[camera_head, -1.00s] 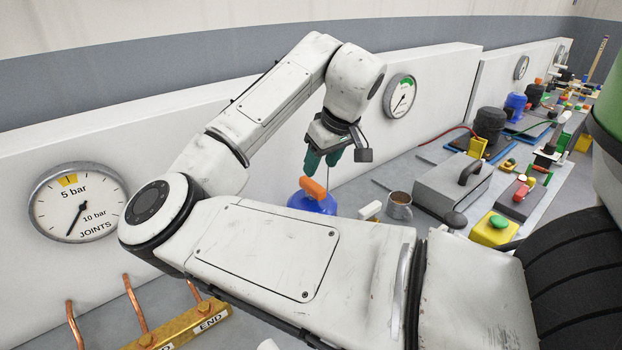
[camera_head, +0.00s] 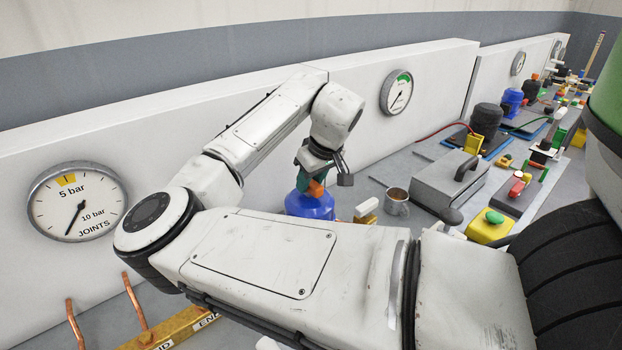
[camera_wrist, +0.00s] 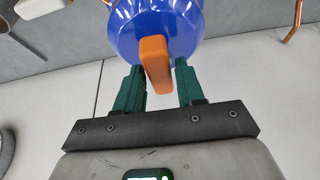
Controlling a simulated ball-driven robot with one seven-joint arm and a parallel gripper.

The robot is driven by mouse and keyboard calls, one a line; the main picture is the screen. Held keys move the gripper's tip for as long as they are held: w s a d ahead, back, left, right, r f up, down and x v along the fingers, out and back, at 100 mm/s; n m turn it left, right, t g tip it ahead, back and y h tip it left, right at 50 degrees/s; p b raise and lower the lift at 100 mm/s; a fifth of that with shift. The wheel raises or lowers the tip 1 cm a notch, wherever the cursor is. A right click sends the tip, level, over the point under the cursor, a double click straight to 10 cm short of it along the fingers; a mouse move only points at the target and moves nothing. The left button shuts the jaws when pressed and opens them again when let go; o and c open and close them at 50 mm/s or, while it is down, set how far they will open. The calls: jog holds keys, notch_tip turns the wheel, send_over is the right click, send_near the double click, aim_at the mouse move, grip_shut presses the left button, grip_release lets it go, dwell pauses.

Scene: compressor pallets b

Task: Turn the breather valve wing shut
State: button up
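The breather valve wing is an orange bar (camera_wrist: 155,64) on top of a blue rounded body (camera_wrist: 180,28). In the wrist view the wing stands between the two green fingers of my gripper (camera_wrist: 160,88), with a gap on each side. The gripper is open. In the head view my gripper (camera_head: 311,180) is right above the blue body (camera_head: 308,204), and the orange wing (camera_head: 316,188) shows partly between the fingers. The lower part of the blue body is hidden behind my arm.
A metal mug (camera_head: 397,204) and a yellow-and-white block (camera_head: 366,210) stand right of the blue body. A grey case with a handle (camera_head: 453,182) is farther right. A brass manifold (camera_head: 175,330) with copper pipes is at lower left. A white wall panel (camera_head: 250,165) stands behind.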

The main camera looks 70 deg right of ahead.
grip_shut()
dwell(0.3)
jog(key=m+g+h+p, duration=0.1)
jog(key=m, duration=0.3)
jog(key=shift+a+f, duration=0.1)
jog(key=m+g, duration=0.1)
jog(key=m, duration=0.3)
jog(key=shift+w+m+g+h+p, duration=0.1)
jog(key=shift+m+g+h+p, duration=0.2)
jog(key=shift+g+p, duration=0.1)
jog(key=m+g, duration=0.1)
jog(key=m, duration=0.3)
jog(key=shift+w+f+g, duration=0.1)
jog(key=shift+g, duration=0.3)
jog(key=shift+w+m+g, duration=0.1)
jog(key=shift+m+g, duration=0.7)
jog(key=shift+m, duration=1.7)
